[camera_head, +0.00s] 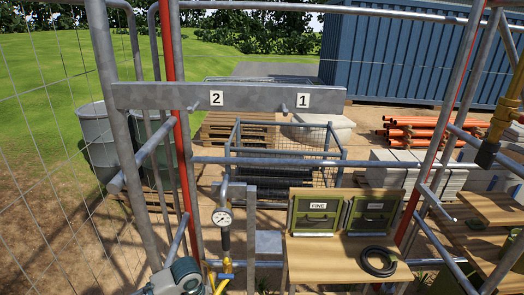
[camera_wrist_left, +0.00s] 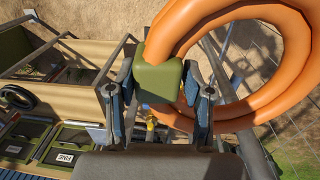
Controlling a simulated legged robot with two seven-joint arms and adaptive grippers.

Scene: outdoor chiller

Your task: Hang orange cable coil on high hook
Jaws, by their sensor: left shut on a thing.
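The orange cable coil (camera_wrist_left: 282,55) fills the upper right of the left wrist view, with thick round loops. A green block (camera_wrist_left: 158,78) sits around one part of the coil. My left gripper (camera_wrist_left: 162,95) is shut on this block, one finger on each side. The coil and my left gripper's fingers do not show in the head view. There, a grey board (camera_head: 245,96) spans the frame, with a peg-like hook (camera_head: 284,108) beside label 1 and another hook (camera_head: 191,107) beside label 2. My right gripper is in neither view.
Grey scaffold poles and a red pole (camera_head: 181,130) flank the board. A pressure gauge (camera_head: 222,217) stands below it. A wooden bench (camera_head: 330,262) holds green cases (camera_head: 316,211) and a black coil (camera_head: 378,262). A wire cage (camera_head: 284,150) is behind.

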